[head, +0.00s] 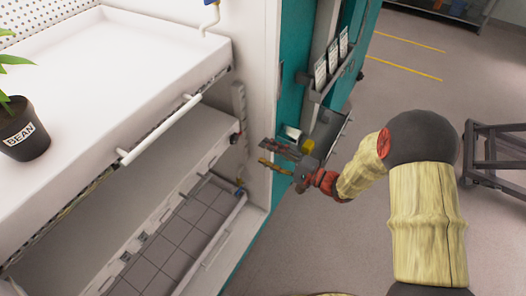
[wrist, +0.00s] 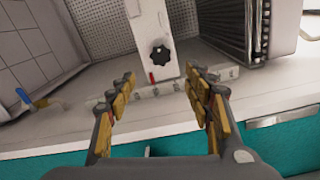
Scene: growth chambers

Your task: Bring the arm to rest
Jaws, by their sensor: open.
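My gripper (head: 286,157) is open in the head view, in front of the chamber's right-hand edge and the teal cabinet side. My arm reaches to it from the lower right. In the wrist view my gripper (wrist: 160,100) shows two separated fingers with wooden-looking pads and nothing between them. Beyond the fingers lie a white ledge and a white post with a black knob (wrist: 161,56). I cannot tell how far the fingertips are from these surfaces.
A pulled-out white shelf (head: 120,75) with a handle holds a potted plant labelled BEAN (head: 22,130) at the left. A lower gridded tray (head: 185,225) sits below. A teal cabinet (head: 294,75) has a card rack. A dark frame stand (head: 495,150) stands right. Grey floor is open between.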

